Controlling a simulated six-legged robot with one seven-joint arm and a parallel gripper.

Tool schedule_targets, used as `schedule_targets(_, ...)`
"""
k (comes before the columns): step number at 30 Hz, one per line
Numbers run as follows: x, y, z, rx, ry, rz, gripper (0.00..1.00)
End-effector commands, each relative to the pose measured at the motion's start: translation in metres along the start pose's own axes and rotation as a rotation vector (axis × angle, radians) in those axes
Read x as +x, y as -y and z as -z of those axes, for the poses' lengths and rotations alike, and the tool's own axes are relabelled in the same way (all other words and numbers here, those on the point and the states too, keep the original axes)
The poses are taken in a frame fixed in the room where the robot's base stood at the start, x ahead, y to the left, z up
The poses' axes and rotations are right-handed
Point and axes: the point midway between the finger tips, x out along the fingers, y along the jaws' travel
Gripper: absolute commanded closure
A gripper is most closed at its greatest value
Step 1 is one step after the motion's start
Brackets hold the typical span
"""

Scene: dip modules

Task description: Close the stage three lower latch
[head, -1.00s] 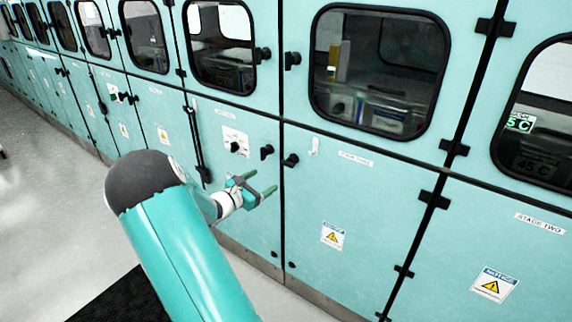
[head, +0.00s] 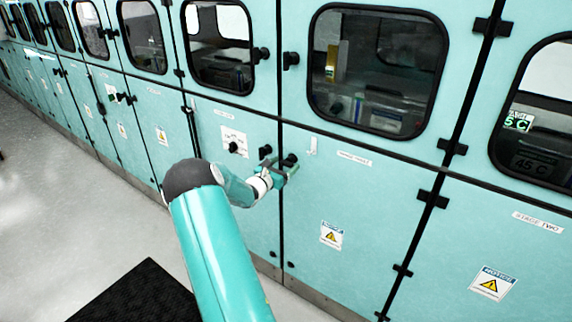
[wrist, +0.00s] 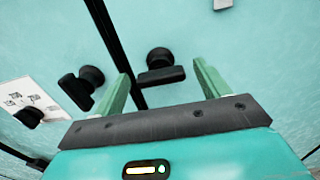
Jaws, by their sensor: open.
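The stage three lower latch is a black knob with a bar handle (wrist: 160,76), on the panel just right of the black door seam. In the wrist view its bar lies roughly level, its left end close to the seam. My gripper (wrist: 162,70) is open, one finger on each side of the latch in the picture; contact cannot be told. In the head view my gripper (head: 280,168) is at the latch (head: 289,160) and partly covers it. The "stage three" label (head: 354,158) is to the right on the same panel.
A similar black latch (wrist: 82,85) sits left of the seam, close to my left finger. Another knob (head: 235,147) is on a white plate further left.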

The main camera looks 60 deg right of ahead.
Motion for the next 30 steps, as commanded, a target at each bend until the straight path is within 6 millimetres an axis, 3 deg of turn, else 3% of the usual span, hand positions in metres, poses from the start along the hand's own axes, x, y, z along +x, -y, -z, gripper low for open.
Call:
schedule_targets(5, 0.015, 0.001, 0.001, -0.001, 0.000, 0.001, 0.25)
schedule_targets(13, 0.017, 0.000, 0.000, -0.001, 0.000, 0.000, 0.25)
schedule_targets(20, 0.016, 0.000, 0.000, -0.001, 0.000, 0.000, 0.69)
schedule_targets(30, 0.016, -0.001, 0.000, -0.031, 0.000, -0.001, 0.70)
